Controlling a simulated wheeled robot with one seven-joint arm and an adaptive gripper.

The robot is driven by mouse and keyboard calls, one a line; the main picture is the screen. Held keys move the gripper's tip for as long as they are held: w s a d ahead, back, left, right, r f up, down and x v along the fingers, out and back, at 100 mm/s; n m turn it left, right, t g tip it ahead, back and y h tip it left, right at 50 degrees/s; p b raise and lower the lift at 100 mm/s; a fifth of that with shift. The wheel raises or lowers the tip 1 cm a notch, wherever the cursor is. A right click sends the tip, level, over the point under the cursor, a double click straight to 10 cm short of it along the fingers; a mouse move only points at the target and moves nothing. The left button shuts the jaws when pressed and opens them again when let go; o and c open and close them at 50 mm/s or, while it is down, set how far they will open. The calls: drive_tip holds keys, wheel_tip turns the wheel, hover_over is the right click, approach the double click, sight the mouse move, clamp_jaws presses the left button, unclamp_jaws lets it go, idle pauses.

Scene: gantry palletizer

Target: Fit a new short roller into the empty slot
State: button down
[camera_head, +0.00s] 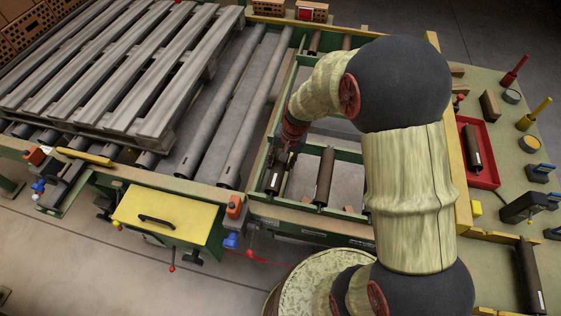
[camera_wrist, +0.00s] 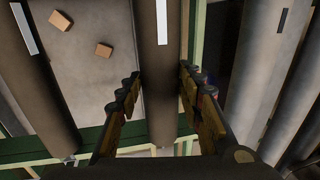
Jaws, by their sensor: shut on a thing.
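My gripper (camera_head: 288,143) reaches down into the green-framed short-roller section of the conveyor. In the wrist view my gripper (camera_wrist: 158,82) has one finger on each side of a dark short roller (camera_wrist: 155,60) with a white label strip, and is shut on it. In the head view this roller (camera_head: 274,180) lies between the green side rail and a neighbouring short roller (camera_head: 325,176), roughly parallel to it. That neighbour also shows at the left of the wrist view (camera_wrist: 35,80). I cannot tell whether the held roller's ends sit in the slot; the fingers hide part of it.
Long grey rollers (camera_head: 258,105) and a wooden pallet (camera_head: 130,65) lie left of the section. At right, a bench holds a red tray (camera_head: 490,178) with a dark roller, another roller (camera_head: 528,275) and several tools. A yellow box (camera_head: 160,215) stands in front.

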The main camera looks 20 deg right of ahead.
drive_tip(key=shift+f, duration=0.45)
drive_tip(key=c, duration=1.1)
unclamp_jaws()
wheel_tip(320, 180, up, 12)
drive_tip(key=s+d, duration=0.1)
drive_tip(key=d, duration=0.1)
drive_tip(key=shift+s, duration=0.15)
drive_tip(key=shift+f, duration=0.1)
drive_tip(key=s+a+r+n+t+h, duration=0.1)
drive_tip(key=s+r+n+t, duration=0.3)
drive_tip(key=s+r, duration=1.3)
drive_tip(key=shift+s+a+r+n+h, duration=0.4)
drive_tip(key=shift+s+a+n, duration=0.3)
drive_tip(key=shift+s+n, duration=0.55)
